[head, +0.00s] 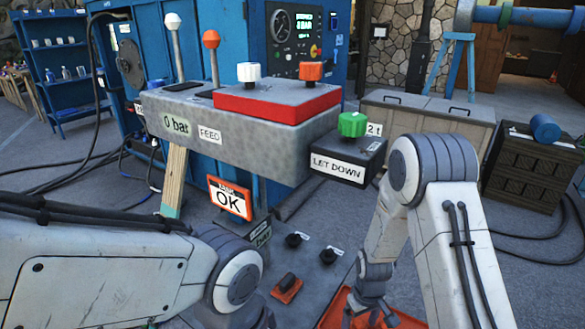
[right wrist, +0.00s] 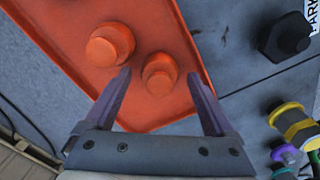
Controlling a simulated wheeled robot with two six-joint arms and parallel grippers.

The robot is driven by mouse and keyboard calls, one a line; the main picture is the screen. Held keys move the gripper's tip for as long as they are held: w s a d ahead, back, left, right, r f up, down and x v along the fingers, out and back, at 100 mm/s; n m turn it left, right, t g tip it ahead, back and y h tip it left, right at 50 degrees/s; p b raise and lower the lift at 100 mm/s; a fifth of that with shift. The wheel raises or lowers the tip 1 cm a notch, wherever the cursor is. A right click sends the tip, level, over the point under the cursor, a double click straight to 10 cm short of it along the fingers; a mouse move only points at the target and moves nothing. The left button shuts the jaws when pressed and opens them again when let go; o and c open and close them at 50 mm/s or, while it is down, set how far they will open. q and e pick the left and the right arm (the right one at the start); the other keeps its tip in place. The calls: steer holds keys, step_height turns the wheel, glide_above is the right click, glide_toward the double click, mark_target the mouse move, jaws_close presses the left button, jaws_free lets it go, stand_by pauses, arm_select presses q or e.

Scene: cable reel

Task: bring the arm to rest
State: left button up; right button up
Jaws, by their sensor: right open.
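My right arm (head: 435,170) reaches down at the right of the head view, its wrist low over an orange tray (head: 335,312). In the right wrist view, my right gripper (right wrist: 159,75) is open. Its two fingers stand on either side of an orange knob-like piece (right wrist: 160,75) on the orange tray (right wrist: 65,25). I cannot tell whether they touch it. A second orange piece (right wrist: 110,45) is just up and left of it. My left arm (head: 110,265) comes in from the left; its gripper is out of the frame.
An orange-framed sign (head: 230,198) reads OK. A black fitting (right wrist: 284,38) and a yellow-banded piece (right wrist: 296,124) lie right of the tray.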

steer(key=shift+r+p, duration=0.45)
steer(key=shift+r, duration=1.4)
steer(key=shift+f, duration=0.1)
